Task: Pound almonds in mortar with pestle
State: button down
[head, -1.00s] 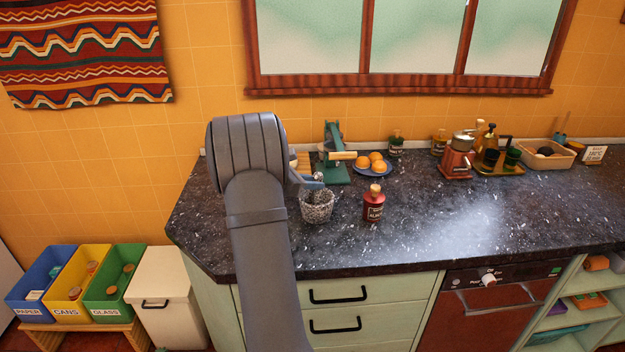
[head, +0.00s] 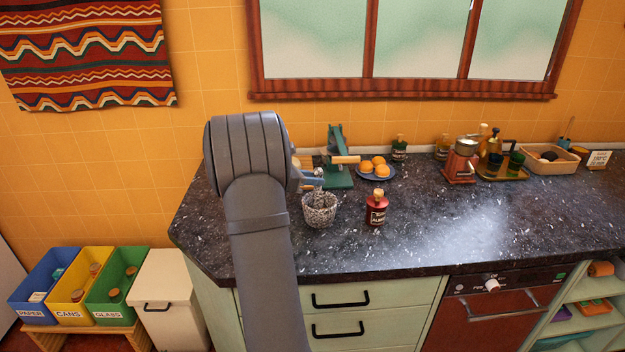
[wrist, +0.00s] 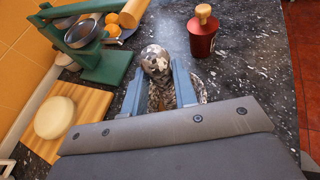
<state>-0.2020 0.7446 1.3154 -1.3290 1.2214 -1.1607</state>
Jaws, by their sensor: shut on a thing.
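The speckled stone mortar (head: 319,211) stands on the dark counter below my gripper. My gripper (head: 316,181) is shut on the pestle (head: 319,189), holding it roughly upright over the mortar's mouth. In the wrist view the pestle's rounded, speckled top (wrist: 155,60) shows between the two blue-grey fingers (wrist: 158,84), and part of the mortar (wrist: 200,92) shows behind them. The pestle's lower end and the mortar's inside are hidden, so I cannot tell whether they touch. A red almond bottle (head: 376,212) with a cork stopper stands right of the mortar.
A green press (head: 337,160) and a blue plate of oranges (head: 376,168) stand behind the mortar. The wrist view shows a wooden board (wrist: 82,112) with a pale round item (wrist: 54,118). A red grinder (head: 461,163) is farther right. The counter's front right is clear.

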aim_at(316, 188)
notch_tip(316, 188, down, 4)
jog(key=shift+r, duration=0.25)
dwell(0.4)
jog(key=shift+r, duration=0.1)
jog(key=shift+s+d+r, duration=0.1)
jog(key=shift+d+r, duration=0.2)
jog(key=shift+r, duration=0.55)
jog(key=shift+s+d+r, duration=0.1)
jog(key=shift+d+r, duration=0.2)
jog(key=shift+r, duration=0.5)
jog(key=shift+w, duration=0.1)
jog(key=shift+f, duration=1.8)
